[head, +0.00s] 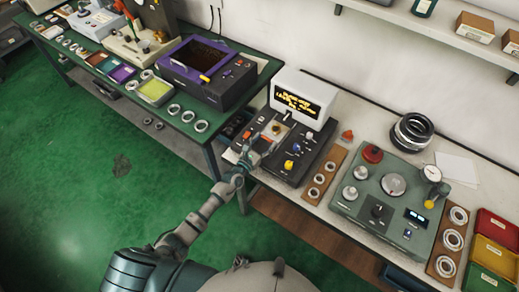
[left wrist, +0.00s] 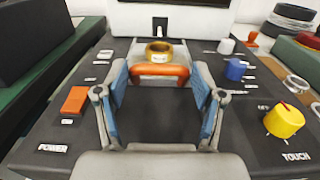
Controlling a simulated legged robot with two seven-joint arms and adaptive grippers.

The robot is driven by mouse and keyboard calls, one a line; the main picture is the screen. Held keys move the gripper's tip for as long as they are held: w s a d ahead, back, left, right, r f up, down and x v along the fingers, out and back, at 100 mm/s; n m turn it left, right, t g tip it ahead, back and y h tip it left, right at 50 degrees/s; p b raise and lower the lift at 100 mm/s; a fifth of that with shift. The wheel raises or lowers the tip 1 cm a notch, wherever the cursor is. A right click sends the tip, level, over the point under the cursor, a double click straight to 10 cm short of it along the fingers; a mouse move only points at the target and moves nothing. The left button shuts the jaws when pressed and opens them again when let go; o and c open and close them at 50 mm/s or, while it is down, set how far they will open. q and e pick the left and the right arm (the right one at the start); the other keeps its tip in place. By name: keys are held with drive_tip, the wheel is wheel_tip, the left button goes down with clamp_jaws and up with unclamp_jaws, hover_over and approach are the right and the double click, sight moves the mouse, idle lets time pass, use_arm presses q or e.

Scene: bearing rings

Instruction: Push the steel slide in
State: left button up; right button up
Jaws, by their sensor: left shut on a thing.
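The steel slide shows in the left wrist view as a pale plate with an orange handle (left wrist: 160,72) at its near end, set in the dark tester's top. A brass-coloured ring (left wrist: 158,50) with a white label sits on it, just behind the handle. My left gripper (left wrist: 160,80) has its blue-padded fingers at either end of the orange handle, shut on it. In the head view my left gripper (head: 246,158) reaches the tester (head: 292,160) from the front left, partly hiding the slide. My right gripper is not in view.
The tester has a white display box (head: 304,98), an orange power switch (left wrist: 75,100), a yellow knob (left wrist: 284,120) and a blue knob (left wrist: 236,68). To its right lie a wooden ring board (head: 323,178) and a green gauge machine (head: 385,205). A green bench (head: 195,118) stands left.

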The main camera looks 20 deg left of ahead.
use_arm(q)
drive_tip(key=shift+w+d+f, duration=0.1)
drive_tip(key=shift+w+d, duration=0.05)
drive_tip(key=shift+w, duration=0.05)
drive_tip(key=shift+s, duration=0.1)
drive_tip(key=o, duration=1.3)
drive_tip(key=shift+o, duration=0.5)
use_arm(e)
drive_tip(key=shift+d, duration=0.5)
